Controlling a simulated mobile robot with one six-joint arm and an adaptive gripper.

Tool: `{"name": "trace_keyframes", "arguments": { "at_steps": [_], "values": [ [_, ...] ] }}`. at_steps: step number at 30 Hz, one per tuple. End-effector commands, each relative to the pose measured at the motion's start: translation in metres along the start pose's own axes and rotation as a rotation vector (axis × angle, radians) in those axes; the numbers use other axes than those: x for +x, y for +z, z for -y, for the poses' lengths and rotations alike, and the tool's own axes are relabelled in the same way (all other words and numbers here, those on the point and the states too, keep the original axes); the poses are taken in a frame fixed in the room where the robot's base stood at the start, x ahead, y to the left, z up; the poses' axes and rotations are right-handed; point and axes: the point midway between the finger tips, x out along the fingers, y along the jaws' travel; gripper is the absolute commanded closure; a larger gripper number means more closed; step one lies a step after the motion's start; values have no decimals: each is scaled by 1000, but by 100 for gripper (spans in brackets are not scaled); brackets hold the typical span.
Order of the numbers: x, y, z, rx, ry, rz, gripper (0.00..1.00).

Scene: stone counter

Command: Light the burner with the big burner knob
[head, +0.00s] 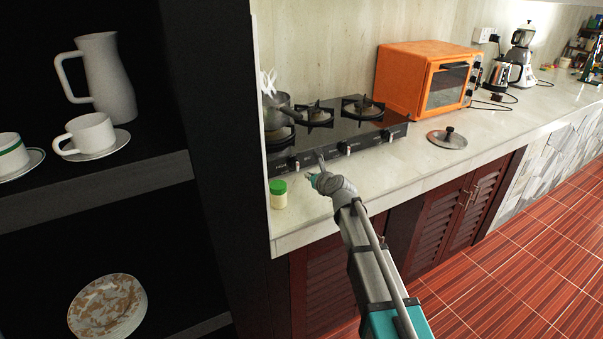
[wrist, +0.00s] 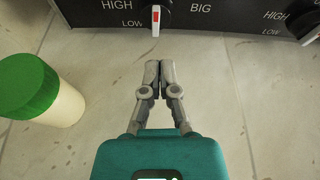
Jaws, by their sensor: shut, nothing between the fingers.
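In the wrist view, the knob marked BIG (wrist: 155,18) is on the dark front panel of the stove (wrist: 225,12), cut by the top edge. HIGH and LOW are printed to its left. Its white-and-red pointer stands upright in the picture. My gripper (wrist: 159,66) is shut and empty, its fingertips pointing at this knob with a gap of counter between. In the head view my gripper (head: 318,172) is just in front of the stove (head: 340,130). I see no flame on the burners; a pot (head: 277,117) partly hides the left one.
A green-lidded jar (head: 278,194) stands close left of my gripper and also shows in the wrist view (wrist: 38,90). Another knob (wrist: 305,22) is to the right. A pan lid (head: 447,139) and an orange oven (head: 405,80) are farther right. A dark shelf (head: 215,130) borders the left.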

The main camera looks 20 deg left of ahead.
Motion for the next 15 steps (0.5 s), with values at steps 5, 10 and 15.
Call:
{"name": "trace_keyframes", "arguments": {
  "at_steps": [5,10,15],
  "values": [
    [-20,-7,9,1,-1,0,100],
    [-27,-10,13,1,0,0,100],
    [-28,-10,14,0,0,0,100]
  ]
}}
